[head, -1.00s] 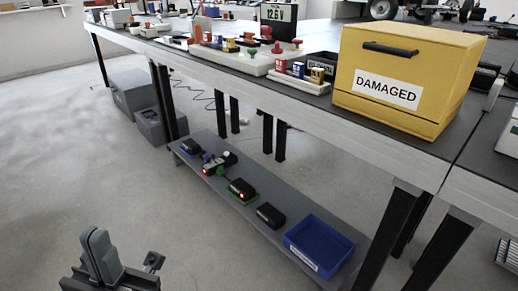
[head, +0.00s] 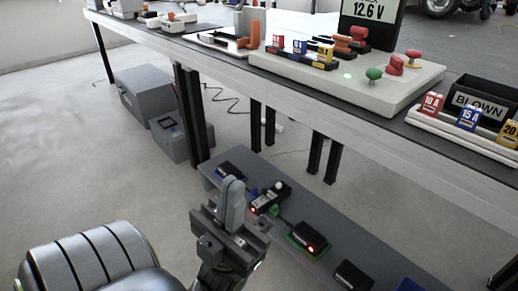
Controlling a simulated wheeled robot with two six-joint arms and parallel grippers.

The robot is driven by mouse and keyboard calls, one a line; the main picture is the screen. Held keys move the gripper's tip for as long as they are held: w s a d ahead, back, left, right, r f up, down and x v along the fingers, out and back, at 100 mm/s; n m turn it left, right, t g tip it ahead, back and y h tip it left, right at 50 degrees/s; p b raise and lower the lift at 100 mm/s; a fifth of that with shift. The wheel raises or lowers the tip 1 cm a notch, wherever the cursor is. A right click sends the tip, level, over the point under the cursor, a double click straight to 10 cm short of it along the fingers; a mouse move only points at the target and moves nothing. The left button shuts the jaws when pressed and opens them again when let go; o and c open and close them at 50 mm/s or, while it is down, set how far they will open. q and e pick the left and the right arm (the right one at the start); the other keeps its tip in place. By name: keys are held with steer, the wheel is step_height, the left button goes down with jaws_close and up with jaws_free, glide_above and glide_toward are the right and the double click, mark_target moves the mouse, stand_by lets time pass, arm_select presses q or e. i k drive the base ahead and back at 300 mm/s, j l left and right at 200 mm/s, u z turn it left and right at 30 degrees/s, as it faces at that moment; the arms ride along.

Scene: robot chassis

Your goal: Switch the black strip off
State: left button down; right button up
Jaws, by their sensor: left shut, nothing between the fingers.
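A short black strip (head: 267,201) with a glowing red light at its near end and a white piece at its far end lies on the low grey shelf under the bench. My left gripper (head: 233,187) is in front of the shelf, to the left of the strip in the picture. Its fingers are shut, point upward and hold nothing. It appears apart from the strip, though the depth is hard to judge. My right gripper is not in view.
Along the low shelf (head: 330,215) lie a black charger on a green base (head: 307,238), a black box (head: 353,275), a blue bin (head: 409,285) and a dark blue-black item (head: 228,168). Bench legs (head: 189,115) stand behind. Grey boxes (head: 146,90) are at left.

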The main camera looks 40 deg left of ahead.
mark_target(264, 192)
steer(key=j, duration=1)
steer(key=i+j, duration=0.15)
steer(key=j, duration=0.9)
